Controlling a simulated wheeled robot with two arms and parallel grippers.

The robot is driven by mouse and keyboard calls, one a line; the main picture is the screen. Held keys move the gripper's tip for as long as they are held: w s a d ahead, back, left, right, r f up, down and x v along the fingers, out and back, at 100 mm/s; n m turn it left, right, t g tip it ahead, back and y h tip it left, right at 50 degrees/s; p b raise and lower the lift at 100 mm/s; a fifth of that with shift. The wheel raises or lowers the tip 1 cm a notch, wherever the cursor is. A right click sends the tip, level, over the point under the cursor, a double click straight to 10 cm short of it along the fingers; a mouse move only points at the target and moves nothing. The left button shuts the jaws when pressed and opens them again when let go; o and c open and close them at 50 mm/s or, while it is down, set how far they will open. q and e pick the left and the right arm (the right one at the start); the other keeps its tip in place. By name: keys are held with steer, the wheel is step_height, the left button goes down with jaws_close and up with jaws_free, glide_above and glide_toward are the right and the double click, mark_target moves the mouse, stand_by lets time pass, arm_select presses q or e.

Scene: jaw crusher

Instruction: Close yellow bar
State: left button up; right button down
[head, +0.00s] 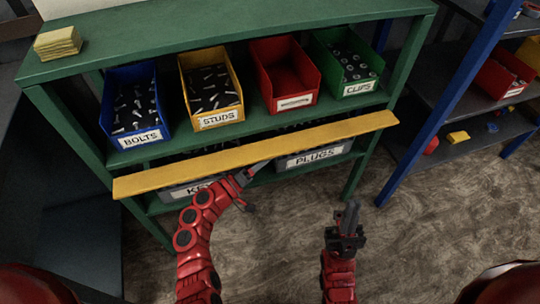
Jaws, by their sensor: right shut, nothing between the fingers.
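The yellow bar (200,168) is a long flat strip running across the front of the green shelf (60,118), below the upper row of bins. Its left end is lower in the picture than its right end. My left gripper (262,166) is at the bar's lower edge near the middle, in front of the lower bins. I cannot tell whether it touches the bar or whether its fingers are open. My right gripper (350,212) points up over the floor, shut and empty, below and apart from the bar's right part.
Above the bar are bins: blue BOLTS (130,138), yellow STUDS (222,118), red (292,102) and green CLIPS (360,88). Behind and below it are KEYS (180,193), its label partly hidden, and PLUGS (310,160). A blue-framed shelf (440,115) stands right. The floor (430,220) is clear.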

mark_target(272, 151)
arm_select(q)
jaws_close()
steer(key=shift+r, duration=0.1)
stand_by(0.3)
steer(key=shift+s+r+n+p, duration=0.15)
steer(key=shift+n+p, duration=0.35)
steer(key=shift+p, duration=0.3)
steer(key=r+n+y+p, duration=0.1)
steer(key=n+p, duration=0.1)
steer(key=p, duration=0.2)
steer(key=s+r+n+y+p, duration=0.1)
steer(key=n+p, duration=0.2)
steer(key=p, duration=0.2)
steer(key=r+n+g+y+p, duration=0.1)
steer(key=n+p, duration=0.2)
steer(key=p, duration=0.2)
steer(key=shift+s+d+r, duration=0.3)
steer(key=n+g+p, duration=0.1)
steer(key=p, duration=0.2)
steer(key=r+n+g+p, duration=0.1)
steer(key=n+p, duration=0.1)
steer(key=p, duration=0.2)
steer(key=r+n+g+y+p, duration=0.1)
steer(key=n+p, duration=0.1)
steer(key=p, duration=0.2)
steer(key=shift+w+a+r, duration=0.1)
steer(key=shift+w, duration=0.1)
steer(key=shift+w+r+n+g+p, duration=0.15)
steer(key=shift+n+g+p, duration=0.25)
steer(key=shift+n+p, duration=0.75)
